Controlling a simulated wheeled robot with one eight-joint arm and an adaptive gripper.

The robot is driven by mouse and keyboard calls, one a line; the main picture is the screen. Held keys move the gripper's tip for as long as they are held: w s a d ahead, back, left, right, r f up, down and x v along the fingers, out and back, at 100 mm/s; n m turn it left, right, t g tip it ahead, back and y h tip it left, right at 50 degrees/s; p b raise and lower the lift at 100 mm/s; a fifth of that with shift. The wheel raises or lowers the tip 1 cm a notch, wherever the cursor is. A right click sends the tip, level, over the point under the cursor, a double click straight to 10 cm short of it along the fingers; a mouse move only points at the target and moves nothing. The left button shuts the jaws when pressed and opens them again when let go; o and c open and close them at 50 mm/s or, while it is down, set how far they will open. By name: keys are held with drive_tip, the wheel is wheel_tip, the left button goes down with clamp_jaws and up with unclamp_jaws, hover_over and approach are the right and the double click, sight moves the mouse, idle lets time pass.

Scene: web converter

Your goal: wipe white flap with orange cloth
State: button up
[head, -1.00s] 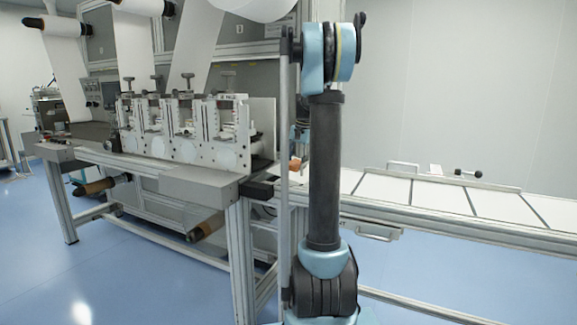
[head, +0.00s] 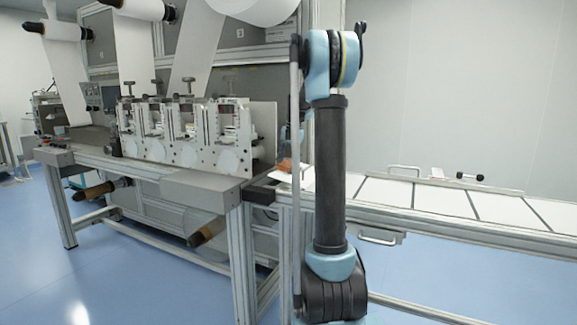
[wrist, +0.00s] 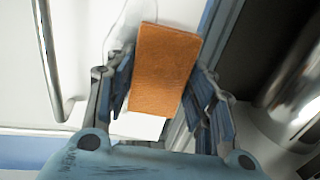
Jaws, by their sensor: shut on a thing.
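The orange cloth (wrist: 165,70) is a flat rectangular pad between the two fingers of my gripper (wrist: 162,98) in the wrist view. My gripper is shut on it. In the head view the cloth (head: 286,165) shows as a small orange patch left of my arm, by a white surface at the left end of the flap row; my arm hides most of the gripper there. White flaps (head: 386,192) lie in a row along the bench at right. In the wrist view a white surface (wrist: 85,25) lies under and left of the cloth. Whether the cloth touches it, I cannot tell.
A metal bar handle (wrist: 48,60) runs left of my gripper in the wrist view. A shiny metal cylinder (wrist: 290,100) is close on the right. In the head view the web converter (head: 190,135) stands left, with a front handle (head: 378,238) on the bench. The blue floor is open at lower left.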

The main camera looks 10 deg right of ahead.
sight(298, 171)
drive_tip(key=shift+w+d+f, duration=0.15)
drive_tip(key=shift+w+d, duration=0.35)
drive_tip(key=shift+w, duration=0.15)
drive_tip(key=shift+s+d+f, duration=0.3)
drive_tip(key=shift+s+d, duration=0.4)
drive_tip(key=shift+d, duration=0.3)
drive_tip(key=shift+s+d+f, duration=0.25)
drive_tip(key=shift+s+d, duration=0.45)
drive_tip(key=shift+d, duration=0.25)
drive_tip(key=shift+s+d+f, duration=0.3)
drive_tip(key=shift+s+d, duration=0.45)
drive_tip(key=shift+d, duration=0.15)
drive_tip(key=shift+w+d, duration=0.1)
drive_tip(key=shift+d, duration=0.05)
drive_tip(key=shift+w+r, duration=0.25)
drive_tip(key=shift+w, duration=0.45)
drive_tip(key=shift+w+d, duration=0.2)
drive_tip(key=shift+w, duration=0.2)
drive_tip(key=shift+w+a+r, duration=0.15)
drive_tip(key=shift+w+r, duration=0.1)
drive_tip(key=shift+w, duration=0.35)
